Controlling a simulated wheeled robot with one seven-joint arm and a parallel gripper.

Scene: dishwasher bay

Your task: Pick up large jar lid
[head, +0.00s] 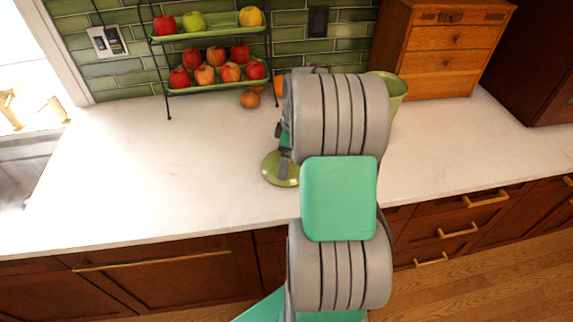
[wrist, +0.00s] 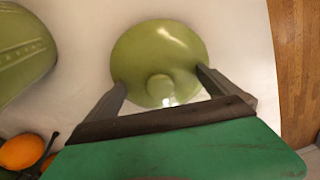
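The large jar lid (head: 272,170) is a round, glossy green lid lying on the white counter near its front edge. In the wrist view the lid (wrist: 150,50) shows nearly whole, with its round knob (wrist: 160,86) toward my gripper. My gripper (wrist: 162,80) is open, its two fingers apart with the knob between them and their tips over the lid's edges. I cannot tell whether they touch it. In the head view my arm hides part of the lid and most of the gripper.
A green jar (head: 395,88) stands behind my arm; it also shows in the wrist view (wrist: 22,50). A two-tier fruit rack (head: 215,88) stands at the back, with orange fruit (head: 250,99) beside it. A wooden drawer box (head: 440,50) is at back right. The counter left is clear.

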